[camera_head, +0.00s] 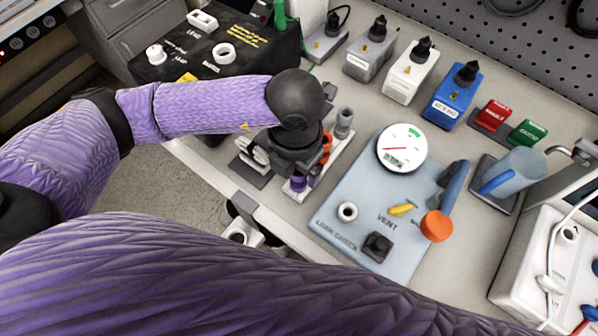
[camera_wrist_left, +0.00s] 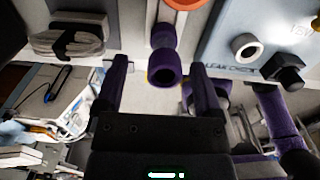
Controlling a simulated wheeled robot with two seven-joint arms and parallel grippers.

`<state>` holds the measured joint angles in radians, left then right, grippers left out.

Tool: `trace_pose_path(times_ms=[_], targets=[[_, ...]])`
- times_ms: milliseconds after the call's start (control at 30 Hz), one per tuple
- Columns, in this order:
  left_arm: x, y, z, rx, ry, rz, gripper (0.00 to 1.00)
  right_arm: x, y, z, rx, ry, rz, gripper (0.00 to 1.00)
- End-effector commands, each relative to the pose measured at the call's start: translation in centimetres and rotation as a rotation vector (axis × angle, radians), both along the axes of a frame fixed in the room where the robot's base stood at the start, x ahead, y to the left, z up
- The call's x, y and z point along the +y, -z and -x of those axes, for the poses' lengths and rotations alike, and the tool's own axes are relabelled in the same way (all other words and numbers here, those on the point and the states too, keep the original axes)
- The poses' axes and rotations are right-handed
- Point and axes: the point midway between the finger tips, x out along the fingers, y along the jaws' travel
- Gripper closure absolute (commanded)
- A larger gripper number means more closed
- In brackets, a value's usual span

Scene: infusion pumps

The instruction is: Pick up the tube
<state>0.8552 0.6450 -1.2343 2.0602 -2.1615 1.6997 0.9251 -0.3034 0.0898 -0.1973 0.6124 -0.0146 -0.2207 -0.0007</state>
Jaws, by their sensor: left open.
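A short purple tube (camera_head: 298,183) with an open round end stands at the near end of a light rack (camera_head: 327,158). In the left wrist view the purple tube (camera_wrist_left: 163,62) lies between the two fingers of my left gripper (camera_wrist_left: 160,78), with gaps on both sides. My left gripper (camera_head: 297,160) is open and empty, pointing down at the rack; its wrist hides most of its fingers in the head view. An orange piece (camera_head: 326,146) and a grey tube (camera_head: 344,122) stand farther along the rack.
A coiled light tube (camera_head: 253,152) rests on a dark pad left of the rack. A pale blue leak-check panel (camera_head: 335,215) with a gauge (camera_head: 402,148) stands close on the right. Black, grey, white and blue devices line the back. The table's front edge is near.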

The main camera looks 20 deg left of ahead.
Motion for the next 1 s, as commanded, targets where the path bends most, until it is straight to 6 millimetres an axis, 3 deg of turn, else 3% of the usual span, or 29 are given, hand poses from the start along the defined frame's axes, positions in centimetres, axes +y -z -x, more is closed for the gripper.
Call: trace_pose_path(times_ms=[33, 167, 400, 467, 800, 833, 1000], targets=[[-0.3, 1.3, 0.1, 0.005, 0.000, -0.001, 0.14, 0.0, 0.4, 0.0, 0.001, 0.000, -0.001, 0.41], [-0.4, 3.4, 0.1, 0.004, 0.000, 0.001, 0.14, 0.0, 0.9, 0.0, 0.001, -0.001, -0.002, 0.41], [-0.4, 3.6, 0.1, 0.002, 0.000, 0.002, 0.14, -0.1, 0.8, -0.2, -0.005, -0.004, 0.000, 0.41], [-0.4, 3.6, 0.1, 0.002, 0.000, 0.002, 0.24, -0.2, 0.8, -0.2, -0.005, -0.004, 0.001, 0.41], [-0.4, 3.6, 0.1, 0.002, 0.000, 0.002, 0.96, -0.2, 0.8, -0.3, -0.007, -0.004, 0.003, 0.41], [-0.4, 3.6, 0.1, 0.003, 0.000, 0.002, 1.00, -0.2, 0.8, -0.3, -0.007, -0.003, 0.003, 0.41], [-0.4, 3.6, 0.1, 0.002, 0.000, 0.002, 1.00, -0.3, 0.8, -0.3, -0.007, -0.002, 0.003, 0.41]])
